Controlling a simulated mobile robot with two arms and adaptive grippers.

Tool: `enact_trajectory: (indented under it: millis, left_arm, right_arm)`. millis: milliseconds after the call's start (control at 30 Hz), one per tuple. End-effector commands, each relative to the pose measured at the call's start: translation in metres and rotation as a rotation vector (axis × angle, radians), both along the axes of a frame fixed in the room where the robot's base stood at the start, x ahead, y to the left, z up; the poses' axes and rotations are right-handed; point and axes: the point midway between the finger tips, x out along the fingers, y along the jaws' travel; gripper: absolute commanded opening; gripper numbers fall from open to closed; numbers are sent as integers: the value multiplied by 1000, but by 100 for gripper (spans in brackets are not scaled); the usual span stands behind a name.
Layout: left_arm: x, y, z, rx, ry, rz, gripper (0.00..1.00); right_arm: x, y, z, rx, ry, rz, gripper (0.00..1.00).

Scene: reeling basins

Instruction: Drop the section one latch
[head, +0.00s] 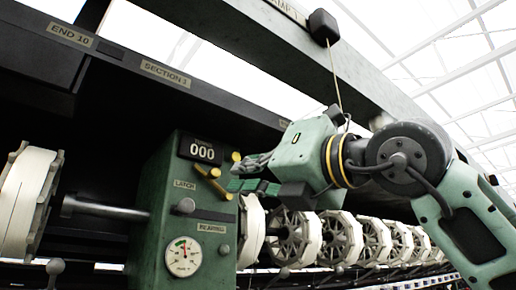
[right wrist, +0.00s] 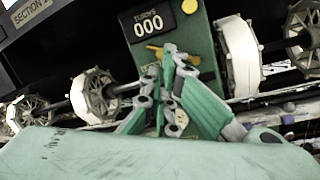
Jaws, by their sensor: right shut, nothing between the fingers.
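The green section housing (head: 160,235) carries a black counter reading 000 (head: 202,150) and a small LATCH plate (head: 185,185). A brass lever (head: 213,183) slants down to the right beside the plate. It also shows in the right wrist view (right wrist: 157,48), partly covered by my fingertips. My right gripper (head: 238,170) is shut and empty, its fingertips close to the lever at the housing's right side. It also shows in the right wrist view (right wrist: 172,52). I cannot tell whether it touches the lever. My left gripper is out of view.
White reels (head: 294,238) line the right; another reel (head: 28,200) stands left on a shaft. A dark beam with section plates (head: 166,74) runs overhead. A cord hangs from a black block (head: 323,27).

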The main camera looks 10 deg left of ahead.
Motion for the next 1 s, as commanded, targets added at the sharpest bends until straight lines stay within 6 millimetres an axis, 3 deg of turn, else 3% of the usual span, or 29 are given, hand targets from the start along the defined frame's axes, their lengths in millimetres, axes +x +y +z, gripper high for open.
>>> enact_trajectory:
  millis: [100,333,800,1000]
  left_arm:
    - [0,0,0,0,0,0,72]
    - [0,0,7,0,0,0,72]
    - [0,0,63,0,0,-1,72]
    - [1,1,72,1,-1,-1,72]
  right_arm:
    - [-10,-14,22,-24,-29,-103,0]
    - [-7,-15,33,-32,-35,-150,0]
    - [38,31,49,-32,-33,-146,0]
    - [56,51,52,-31,-37,-144,0]
